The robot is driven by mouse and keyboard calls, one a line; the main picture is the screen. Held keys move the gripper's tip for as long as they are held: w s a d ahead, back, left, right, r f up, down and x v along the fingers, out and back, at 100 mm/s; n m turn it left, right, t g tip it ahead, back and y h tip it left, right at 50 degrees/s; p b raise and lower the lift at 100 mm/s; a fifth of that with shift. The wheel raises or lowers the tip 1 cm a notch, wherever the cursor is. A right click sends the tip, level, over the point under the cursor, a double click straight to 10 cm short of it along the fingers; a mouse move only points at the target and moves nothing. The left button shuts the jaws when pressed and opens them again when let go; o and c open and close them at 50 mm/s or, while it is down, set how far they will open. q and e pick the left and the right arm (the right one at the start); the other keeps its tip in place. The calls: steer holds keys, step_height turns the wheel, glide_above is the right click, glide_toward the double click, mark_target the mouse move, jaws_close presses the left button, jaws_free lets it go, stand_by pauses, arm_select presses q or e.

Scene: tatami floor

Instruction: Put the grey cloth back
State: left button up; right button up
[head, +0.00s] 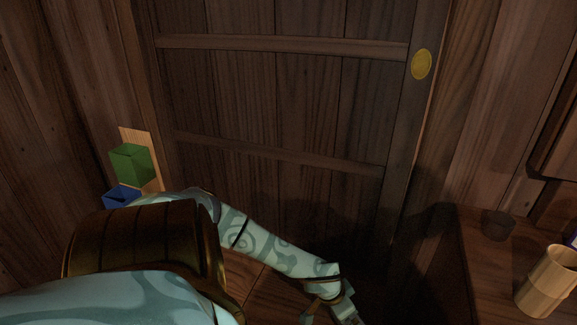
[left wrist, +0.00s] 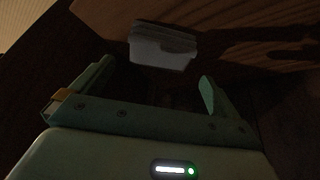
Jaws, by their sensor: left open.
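The grey cloth (left wrist: 163,48) looks like a small folded pale grey bundle in the left wrist view. It lies on or against a dim wooden surface, just beyond my left fingertips. My left gripper (left wrist: 156,76) is open, with a finger on each side and nothing between them. The cloth looks apart from both fingers. In the head view my left gripper (head: 332,310) hangs low at the bottom edge, in front of the dark door, and I cannot see the cloth there. My right gripper is not in view.
A dark plank door (head: 280,110) with a yellow round plate (head: 421,64) fills the back. A green box (head: 131,164) and a blue box (head: 122,196) sit on a board at left.

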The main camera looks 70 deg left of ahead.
arm_select(q)
steer(key=s+d+r+n+t+h, duration=0.15)
steer(key=d+n+h, duration=0.35)
steer(key=d+n, duration=0.55)
steer(key=s+d+r+n+t+h, duration=0.1)
steer(key=d+r+n+t+h, duration=0.2)
steer(key=d+n, duration=0.75)
steer(key=s+a+f+n+g+y, duration=0.1)
steer(key=s+a+f+n+y, duration=0.3)
steer(key=n, duration=0.7)
steer(key=s+a+f+n+g+y, duration=0.1)
steer(key=s+a+f+n+y, duration=0.1)
steer(key=s+f+n, duration=0.65)
steer(key=s+a+f+n+g+y, duration=0.1)
steer(key=s+a+f+n+y, duration=0.25)
steer(key=n, duration=0.85)
steer(key=s+f+n+g, duration=0.2)
steer(key=s+n, duration=0.1)
steer(key=s, duration=0.4)
steer(key=s+d+f+n+g, duration=0.1)
steer(key=s+f+n+g, duration=0.1)
steer(key=s+n, duration=0.2)
steer(key=s+d+f+n+g, duration=0.1)
steer(key=s+f+n+g, duration=0.1)
steer(key=s, duration=0.8)
steer(key=shift+n+g, duration=0.55)
steer(key=shift+n, duration=0.6)
steer(key=shift+w+f, duration=0.1)
